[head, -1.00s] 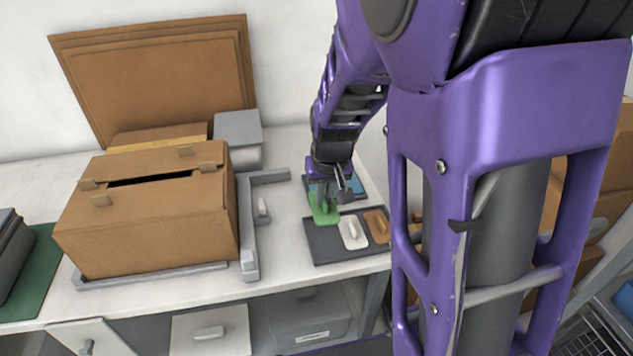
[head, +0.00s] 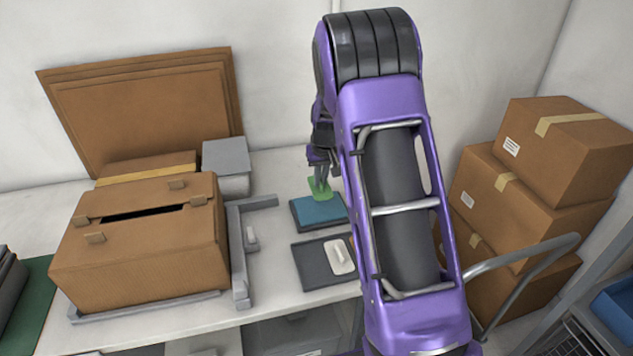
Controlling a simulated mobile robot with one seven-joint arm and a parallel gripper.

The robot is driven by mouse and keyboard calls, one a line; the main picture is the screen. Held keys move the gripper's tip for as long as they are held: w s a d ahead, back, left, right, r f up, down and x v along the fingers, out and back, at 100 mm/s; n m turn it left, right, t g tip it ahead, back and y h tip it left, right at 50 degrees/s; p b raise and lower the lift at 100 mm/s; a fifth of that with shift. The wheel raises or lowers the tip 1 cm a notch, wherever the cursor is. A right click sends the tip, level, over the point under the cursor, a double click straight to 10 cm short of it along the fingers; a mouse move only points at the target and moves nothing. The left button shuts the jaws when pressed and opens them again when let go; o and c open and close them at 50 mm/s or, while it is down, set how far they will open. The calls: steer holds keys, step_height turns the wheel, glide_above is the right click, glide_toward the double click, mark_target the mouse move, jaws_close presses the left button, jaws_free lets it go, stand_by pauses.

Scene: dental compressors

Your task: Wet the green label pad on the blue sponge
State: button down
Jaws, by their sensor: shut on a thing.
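My gripper (head: 321,174) is shut on the green label pad (head: 320,190). It holds the pad upper side up near the back edge of the blue sponge (head: 320,211), which lies in a dark tray (head: 306,226) on the bench. The pad overlaps the sponge's far part in the view. I cannot tell whether the pad touches the sponge or hovers above it. My arm hides part of the area to the right.
A dark holder (head: 312,266) with a white pad (head: 339,256) lies in front of the sponge. A slotted cardboard box (head: 145,243) stands left, beside a grey angled fence (head: 239,260). Stacked cartons (head: 535,190) stand right. Bare bench (head: 275,245) lies between fence and tray.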

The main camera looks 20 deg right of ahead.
mark_target(319, 205)
steer(key=shift+f+b, duration=1.75)
steer(key=shift+f, duration=1.3)
steer(key=shift+f+b, duration=0.55)
steer(key=shift+r+p, duration=2.05)
steer(key=shift+r, duration=1.5)
